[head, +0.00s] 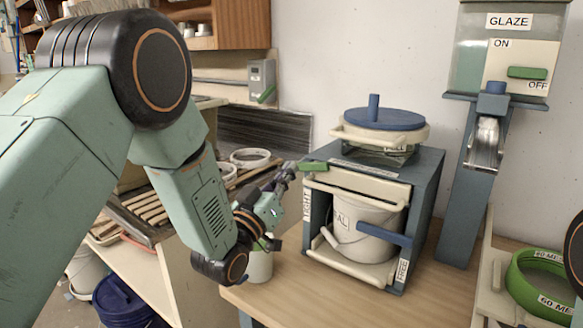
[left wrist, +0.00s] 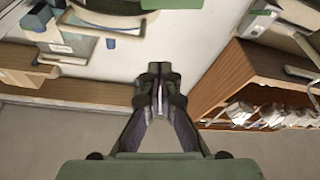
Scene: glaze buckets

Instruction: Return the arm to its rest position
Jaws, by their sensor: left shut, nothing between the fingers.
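My left arm comes in from the left in the head view, and its gripper (head: 286,174) is beside the left side of a blue-grey framed stand on the wooden table. The left gripper is shut with nothing in it. In the left wrist view its fingers (left wrist: 158,82) are together, pointing toward the wall and shelving. My right gripper is not in view; only a dark rounded part shows at the right edge of the head view.
The framed stand (head: 427,180) holds a white bucket (head: 362,222) and has a blue lid (head: 384,119) on top. A glaze dispenser (head: 520,55) stands behind right. A green ring (head: 520,285) lies at front right. The table front (head: 330,295) is clear.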

